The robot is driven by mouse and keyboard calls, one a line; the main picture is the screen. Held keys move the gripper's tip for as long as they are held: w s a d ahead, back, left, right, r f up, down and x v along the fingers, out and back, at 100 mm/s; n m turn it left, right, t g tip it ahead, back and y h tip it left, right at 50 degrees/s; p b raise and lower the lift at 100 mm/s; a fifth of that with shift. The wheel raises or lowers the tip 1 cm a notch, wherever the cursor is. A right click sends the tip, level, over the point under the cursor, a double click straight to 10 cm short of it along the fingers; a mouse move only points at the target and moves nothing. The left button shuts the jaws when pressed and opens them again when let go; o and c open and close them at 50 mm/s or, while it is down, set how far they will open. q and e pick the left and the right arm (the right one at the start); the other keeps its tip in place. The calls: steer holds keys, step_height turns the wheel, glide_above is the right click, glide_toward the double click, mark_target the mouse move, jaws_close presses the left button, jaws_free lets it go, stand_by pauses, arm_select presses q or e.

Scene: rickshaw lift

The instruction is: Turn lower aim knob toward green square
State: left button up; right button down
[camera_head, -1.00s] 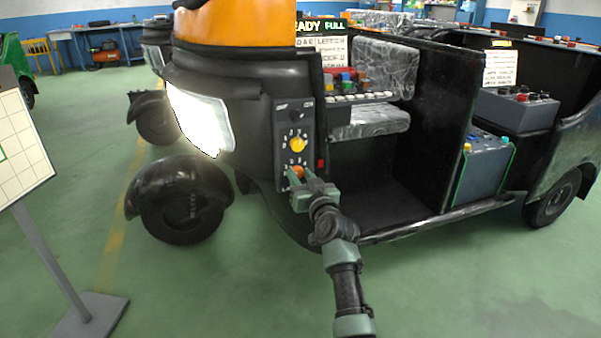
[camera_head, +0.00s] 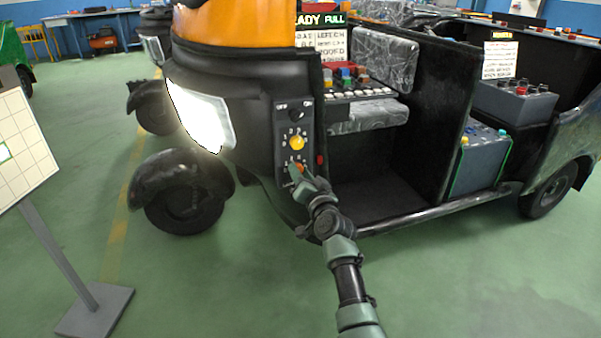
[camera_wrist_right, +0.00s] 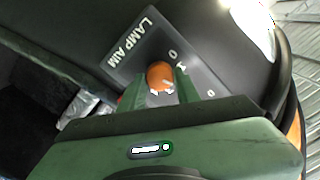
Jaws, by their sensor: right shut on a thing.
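The lower aim knob (camera_head: 297,168) is orange and sits low on the dark control panel at the vehicle's front corner. It also shows in the right wrist view (camera_wrist_right: 160,74), beside the words LAMP AIM. My right gripper (camera_head: 301,179) is shut on this knob, one finger on each side, and partly hides it in the head view. The gripper also fills the lower right wrist view (camera_wrist_right: 164,92). My left gripper is not in view.
A yellow knob (camera_head: 296,142) and a black OFF/ON knob (camera_head: 296,114) sit above on the panel. The lit headlamp (camera_head: 200,115) is to the left. The board's stand base (camera_head: 95,310) is on the floor. Green floor in front is clear.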

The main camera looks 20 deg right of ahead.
stand_by(0.3)
steer(key=c, duration=1)
jaws_free()
arm_select(q)
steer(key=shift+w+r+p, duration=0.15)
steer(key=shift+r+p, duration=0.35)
steer(key=shift+p, duration=0.55)
arm_select(e)
steer(key=s, duration=0.8)
steer(key=shift+d, duration=0.15)
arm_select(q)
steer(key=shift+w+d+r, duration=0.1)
arm_select(e)
steer(key=shift+f, duration=0.1)
